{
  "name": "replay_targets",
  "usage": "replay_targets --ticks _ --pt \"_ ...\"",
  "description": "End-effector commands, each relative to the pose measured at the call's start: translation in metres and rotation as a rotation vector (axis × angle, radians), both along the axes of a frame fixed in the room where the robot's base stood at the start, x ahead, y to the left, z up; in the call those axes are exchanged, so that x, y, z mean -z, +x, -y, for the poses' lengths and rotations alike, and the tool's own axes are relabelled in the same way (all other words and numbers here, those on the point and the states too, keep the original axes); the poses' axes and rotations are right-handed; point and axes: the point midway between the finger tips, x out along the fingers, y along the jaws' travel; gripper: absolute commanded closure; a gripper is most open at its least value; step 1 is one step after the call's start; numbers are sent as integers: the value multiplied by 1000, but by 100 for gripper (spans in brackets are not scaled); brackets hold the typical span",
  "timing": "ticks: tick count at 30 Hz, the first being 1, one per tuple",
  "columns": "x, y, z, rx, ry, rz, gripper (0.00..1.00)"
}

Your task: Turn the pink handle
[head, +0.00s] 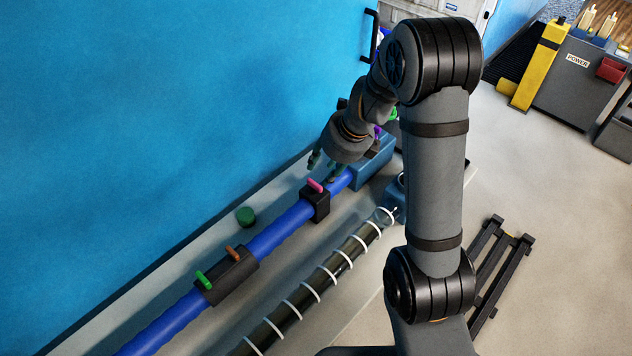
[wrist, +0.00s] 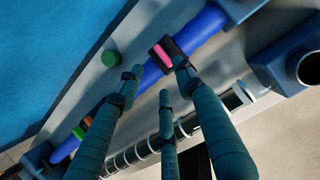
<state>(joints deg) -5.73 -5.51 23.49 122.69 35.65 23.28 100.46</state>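The pink handle (head: 315,186) is a short bar on a black block (head: 316,203) around the blue pipe (head: 275,235). In the wrist view the pink handle (wrist: 162,56) lies slantwise on its block, beyond the fingertips. My gripper (head: 323,168) hangs above the pipe, close to the handle on its upper right side in the head view. In the wrist view my gripper (wrist: 158,82) has its three teal fingers spread apart with nothing between them. One fingertip overlaps the block's right edge; I cannot tell whether it touches.
Orange (head: 233,252) and green (head: 204,280) handles sit on another black block further down the pipe. A green cylinder (head: 245,216) stands beside the blue wall (head: 180,100). A dark ringed tube (head: 318,284) runs parallel. A blue box (head: 372,168) is at the pipe's upper end.

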Motion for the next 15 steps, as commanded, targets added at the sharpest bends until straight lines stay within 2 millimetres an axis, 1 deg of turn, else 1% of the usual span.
replay_targets --ticks 1,6,10,15 --pt "12 1 -2 -3 -2 -3 64" --pt "44 10 -11 -3 -3 -3 64" --pt "63 16 -17 -3 -3 -1 64" --pt "78 21 -23 -5 -3 0 64"
